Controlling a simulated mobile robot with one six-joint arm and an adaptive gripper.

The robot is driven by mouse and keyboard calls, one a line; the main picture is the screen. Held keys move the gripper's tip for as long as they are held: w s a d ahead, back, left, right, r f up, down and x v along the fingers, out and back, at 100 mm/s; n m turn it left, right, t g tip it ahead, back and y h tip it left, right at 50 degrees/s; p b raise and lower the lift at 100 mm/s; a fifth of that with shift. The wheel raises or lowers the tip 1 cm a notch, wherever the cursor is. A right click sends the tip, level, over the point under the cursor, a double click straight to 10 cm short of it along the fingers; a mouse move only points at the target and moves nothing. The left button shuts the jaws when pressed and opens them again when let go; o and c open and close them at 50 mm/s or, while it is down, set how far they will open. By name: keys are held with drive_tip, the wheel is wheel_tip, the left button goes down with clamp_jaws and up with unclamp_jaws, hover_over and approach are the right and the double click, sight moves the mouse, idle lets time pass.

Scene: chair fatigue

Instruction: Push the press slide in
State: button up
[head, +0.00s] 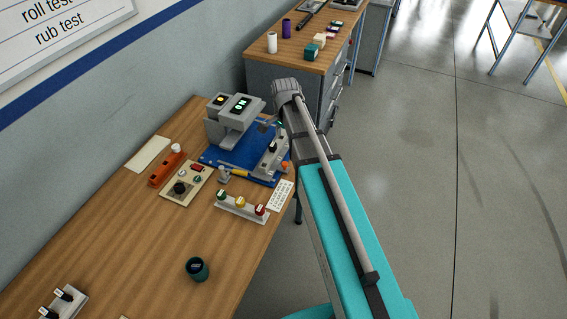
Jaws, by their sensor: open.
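A grey press-like device (233,118) with two small lit displays stands on a blue base plate (235,160) on the wooden bench. A grey block with a black knob (272,149) sits at the plate's right side; I cannot tell for sure whether this is the press slide. My arm reaches in from the lower right and bends down beside the device. My gripper (266,126) is small and partly hidden by my wrist, just right of the displays and above the plate. It is open, and I see nothing held. Contact with the slide cannot be made out.
In front of the plate are a panel with a black knob (185,186), a rack with coloured knobs (241,208) and a white label card (281,195). An orange tool (165,169) lies left. A dark green cup (197,269) stands nearer. Another bench (300,54) is behind.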

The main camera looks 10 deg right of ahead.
sight(285, 163)
drive_tip(key=shift+f+b, duration=6.55)
drive_tip(key=shift+f, duration=0.15)
clamp_jaws()
